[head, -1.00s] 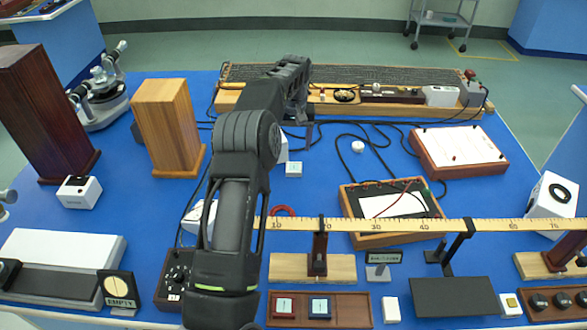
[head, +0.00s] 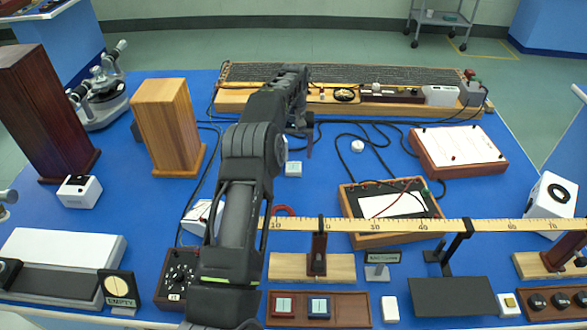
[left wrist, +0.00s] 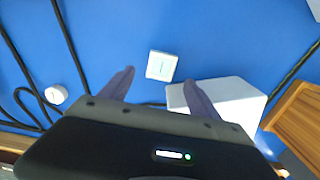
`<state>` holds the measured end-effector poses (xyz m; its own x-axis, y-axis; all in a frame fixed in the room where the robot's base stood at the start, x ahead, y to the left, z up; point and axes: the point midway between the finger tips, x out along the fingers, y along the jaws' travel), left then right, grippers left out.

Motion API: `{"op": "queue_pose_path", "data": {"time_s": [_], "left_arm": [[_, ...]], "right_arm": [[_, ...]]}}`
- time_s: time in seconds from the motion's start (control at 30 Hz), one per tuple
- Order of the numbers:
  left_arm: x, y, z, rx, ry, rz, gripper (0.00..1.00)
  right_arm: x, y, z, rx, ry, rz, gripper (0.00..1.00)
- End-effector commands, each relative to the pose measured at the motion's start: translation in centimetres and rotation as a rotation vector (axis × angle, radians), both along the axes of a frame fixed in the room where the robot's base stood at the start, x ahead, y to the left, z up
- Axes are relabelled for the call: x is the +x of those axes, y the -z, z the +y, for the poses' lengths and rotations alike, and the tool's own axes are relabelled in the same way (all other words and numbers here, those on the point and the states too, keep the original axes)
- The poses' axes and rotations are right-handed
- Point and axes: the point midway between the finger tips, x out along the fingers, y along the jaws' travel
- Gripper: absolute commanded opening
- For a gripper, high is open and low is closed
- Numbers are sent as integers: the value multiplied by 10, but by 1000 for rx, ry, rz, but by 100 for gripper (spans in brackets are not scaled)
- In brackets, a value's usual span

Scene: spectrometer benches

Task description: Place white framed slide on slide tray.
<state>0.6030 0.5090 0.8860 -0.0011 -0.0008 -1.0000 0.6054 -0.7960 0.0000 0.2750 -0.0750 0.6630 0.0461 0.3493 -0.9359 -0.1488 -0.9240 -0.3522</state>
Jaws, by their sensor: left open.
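The white framed slide (head: 293,169) is a small white square with a pale centre, lying flat on the blue bench just in front of my left gripper (head: 302,148). In the left wrist view the slide (left wrist: 162,66) lies beyond the gap between the two open, empty fingers (left wrist: 158,88), not touching them. The slide tray (head: 345,310) is a brown wooden tray at the front of the bench. It holds a red framed slide (head: 283,305) and a blue framed slide (head: 319,307); its right part is bare. My right gripper is not in view.
A white block (left wrist: 228,100) stands close to the right finger in the left wrist view. A yellow ruler (head: 345,225) on stands crosses between slide and tray. Dark cables (head: 370,150) lie to the right. A wooden block (head: 168,125) stands left of my arm.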

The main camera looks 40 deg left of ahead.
Motion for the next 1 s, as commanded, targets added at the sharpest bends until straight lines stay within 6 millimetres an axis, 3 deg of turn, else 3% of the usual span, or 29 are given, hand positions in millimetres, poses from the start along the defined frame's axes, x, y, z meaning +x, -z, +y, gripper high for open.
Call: {"op": "queue_pose_path", "data": {"time_s": [0.27,0.6,1.0], "left_arm": [[0,5,0,-1,0,1,71],[-1,48,1,0,0,1,71],[-1,52,1,1,0,-1,71]], "right_arm": [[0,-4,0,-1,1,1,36],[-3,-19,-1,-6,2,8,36],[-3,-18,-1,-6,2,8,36]]}}
